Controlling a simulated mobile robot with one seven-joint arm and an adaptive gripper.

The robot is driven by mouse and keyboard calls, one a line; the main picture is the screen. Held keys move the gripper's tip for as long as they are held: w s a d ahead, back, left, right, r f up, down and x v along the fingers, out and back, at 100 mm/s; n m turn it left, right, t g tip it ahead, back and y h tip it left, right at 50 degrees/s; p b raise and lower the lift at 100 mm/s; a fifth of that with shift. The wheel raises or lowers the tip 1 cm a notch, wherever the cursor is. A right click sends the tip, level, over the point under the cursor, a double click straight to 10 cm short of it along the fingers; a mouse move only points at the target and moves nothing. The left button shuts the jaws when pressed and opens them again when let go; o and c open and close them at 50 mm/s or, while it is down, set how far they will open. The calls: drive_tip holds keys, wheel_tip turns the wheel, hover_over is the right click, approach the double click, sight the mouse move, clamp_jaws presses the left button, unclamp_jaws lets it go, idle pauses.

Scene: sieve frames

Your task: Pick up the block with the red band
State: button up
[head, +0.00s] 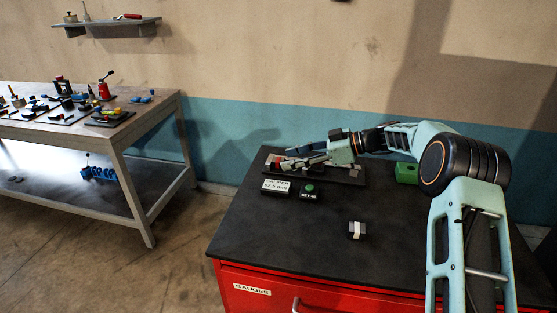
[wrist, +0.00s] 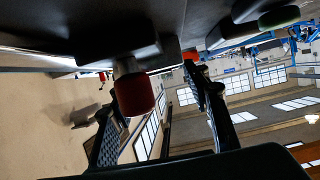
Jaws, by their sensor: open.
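My gripper (head: 290,157) is open and low over the dark tray at the back of the black cabinet top. Its fingers point left in the head view. A small red part (head: 275,161) shows just beyond the fingertips, partly hidden by them. The wrist view looks upside down, with the worktop along its upper edge. There a red-ended piece with a grey neck (wrist: 134,92) shows between the open fingers (wrist: 150,100), apparently joined to a dark base. I cannot tell whether it is the red-banded block. A dark block with a white band (head: 356,230) stands near the front.
A label card reading CALIPER (head: 276,186) and a green button box (head: 309,189) lie in front of the dark tray (head: 350,179). A green block (head: 406,172) is at the back right. The front left worktop (head: 265,225) is clear. A cluttered bench (head: 150,120) stands left.

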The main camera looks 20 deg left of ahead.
drive_tip(key=shift+x, duration=1.1)
clamp_jaws()
drive_tip(key=shift+r, duration=0.2)
wheel_tip(320, 180, up, 28)
drive_tip(key=p, duration=0.1)
